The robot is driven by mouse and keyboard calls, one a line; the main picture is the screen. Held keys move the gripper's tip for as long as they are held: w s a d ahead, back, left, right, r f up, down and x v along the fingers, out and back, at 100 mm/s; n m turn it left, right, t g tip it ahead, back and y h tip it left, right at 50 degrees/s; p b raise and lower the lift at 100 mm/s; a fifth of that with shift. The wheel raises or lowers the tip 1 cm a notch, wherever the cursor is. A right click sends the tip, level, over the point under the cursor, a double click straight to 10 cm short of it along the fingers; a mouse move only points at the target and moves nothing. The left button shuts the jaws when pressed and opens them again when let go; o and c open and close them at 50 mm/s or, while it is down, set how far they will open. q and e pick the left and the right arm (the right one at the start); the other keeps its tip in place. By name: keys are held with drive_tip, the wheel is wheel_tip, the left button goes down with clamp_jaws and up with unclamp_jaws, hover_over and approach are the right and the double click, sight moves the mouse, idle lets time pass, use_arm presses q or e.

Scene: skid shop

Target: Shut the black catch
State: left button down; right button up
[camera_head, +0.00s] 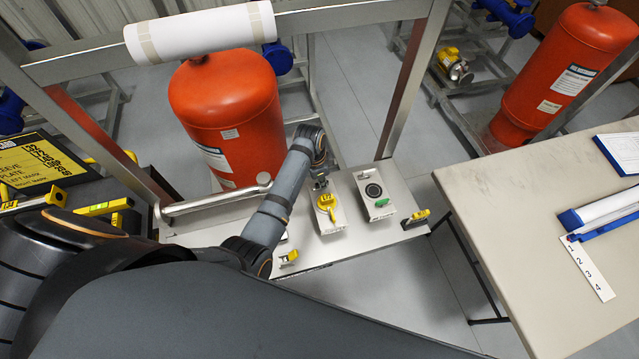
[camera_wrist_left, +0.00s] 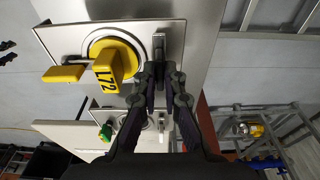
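A box with a yellow rotary handle (camera_head: 327,203) stands on the metal bench. In the left wrist view the handle (camera_wrist_left: 112,62) bears a yellow L72 tag. A narrow dark grey upright catch (camera_wrist_left: 158,44) sits at the right edge of that box's face; I cannot tell from its colour if it is the black catch, or whether it is fully shut. My left gripper (camera_head: 320,183) is over the box's far edge. In the wrist view its fingertips (camera_wrist_left: 160,72) are close together at the catch's lower end. Contact and any grip are unclear. My right gripper is out of view.
A second box (camera_head: 361,182) with a round black dial and green handle stands right of the first. Yellow padlocks (camera_head: 416,217) (camera_head: 289,257) lie along the bench front. A red tank (camera_head: 225,110) stands behind, and a rail with a white roll (camera_head: 200,32) crosses above. A beige table (camera_head: 520,220) is at right.

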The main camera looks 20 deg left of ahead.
use_arm(q)
drive_tip(key=shift+r+n+p, duration=0.15)
drive_tip(key=shift+n+p, duration=0.25)
drive_tip(key=shift+p, duration=0.1)
drive_tip(key=shift+n, duration=1.3)
